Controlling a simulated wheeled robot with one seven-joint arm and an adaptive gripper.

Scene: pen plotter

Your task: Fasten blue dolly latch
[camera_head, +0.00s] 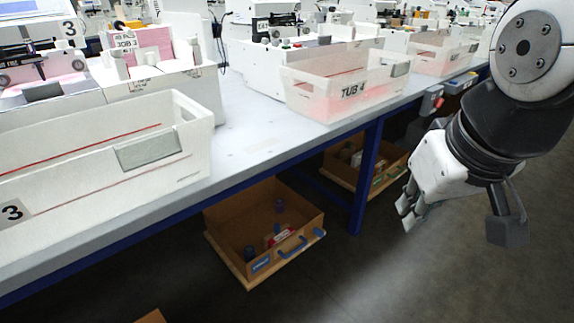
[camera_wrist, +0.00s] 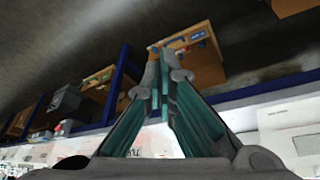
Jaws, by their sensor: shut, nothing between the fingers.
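A wooden dolly box (camera_head: 228,237) stands on the floor under the table at lower centre in the head view. Its front has a blue label, a blue handle (camera_head: 290,247) and a small blue part at the right corner, likely the latch (camera_head: 319,233). Whether that latch is fastened is too small to tell. My gripper (camera_head: 407,214) hangs to the right, apart from the dolly, with its fingers pointing down. In the wrist view its fingers (camera_wrist: 160,66) are together and empty, overlapping the sight of a wooden box (camera_wrist: 208,70) farther off.
A blue table leg (camera_head: 367,178) stands between the dolly and my gripper. A second wooden box (camera_head: 341,171) is farther back under the table. White tubs, one marked TUB 4 (camera_head: 330,98), stand on the tabletop (camera_head: 240,140). The floor at lower right is clear.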

